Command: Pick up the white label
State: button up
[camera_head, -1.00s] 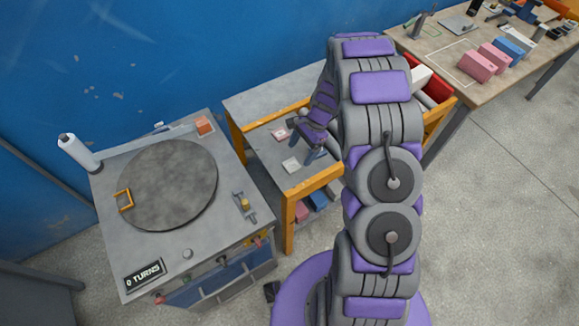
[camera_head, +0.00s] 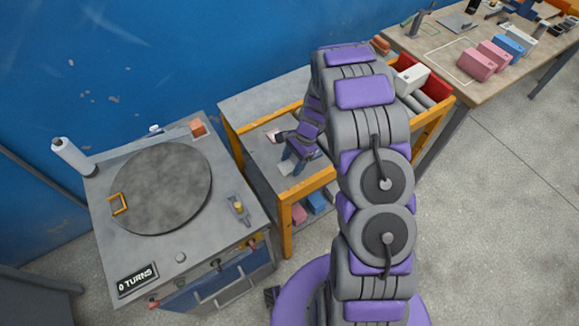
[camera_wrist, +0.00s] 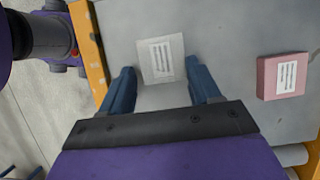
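The white label (camera_wrist: 161,58) is a small pale square with dark printed lines. It lies flat on the grey cart top (camera_wrist: 225,40), partly hidden by my gripper in the head view (camera_head: 286,169). My gripper (camera_wrist: 160,72) is open, with one blue finger on either side of the label's near edge in the wrist view. It is empty, and I cannot tell how high it is above the label. In the head view my gripper (camera_head: 291,154) is over the cart.
A pink block with its own label (camera_wrist: 282,77) lies right of the gripper in the wrist view. Yellow rails (camera_head: 302,187) edge the cart. A turntable (camera_head: 160,185) stands left. A white box (camera_head: 411,77) sits at the cart's right end.

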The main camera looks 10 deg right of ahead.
jog(key=shift+a, duration=0.85)
jog(key=c, duration=0.6)
